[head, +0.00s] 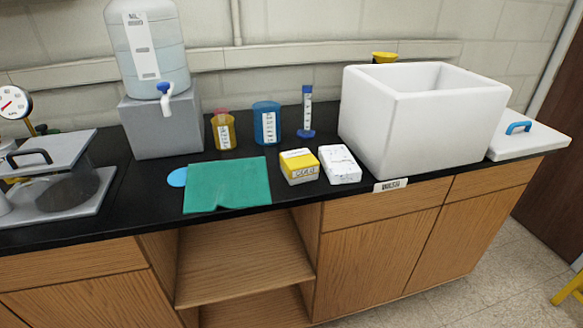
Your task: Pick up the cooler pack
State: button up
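A white block-shaped pack with faint dark markings (340,165) lies on the black countertop. It looks most like the cooler pack, but its label is too small to read. It sits just right of a yellow and white labelled box (299,167), and left of a large open white cooler box (420,125). A light blue rounded piece (176,178) shows beside a green cloth; whether it continues under the cloth is hidden. The inside floor of the cooler box is hidden. My gripper is not in view.
The green cloth (228,184) lies near the counter's front edge. Behind stand a yellow container (223,132), a blue container (266,124) and a blue-topped tube (307,112). A water dispenser (146,55) stands left; a white lid (530,141) lies far right. Below is an open shelf (240,262).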

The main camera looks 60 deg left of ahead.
aim_at(340, 166)
jog(key=k+j+u, duration=0.1)
jog(key=u, duration=1.75)
jog(key=i+u, duration=0.15)
jog(key=i+j+z, duration=0.1)
jog(key=i+j, duration=0.1)
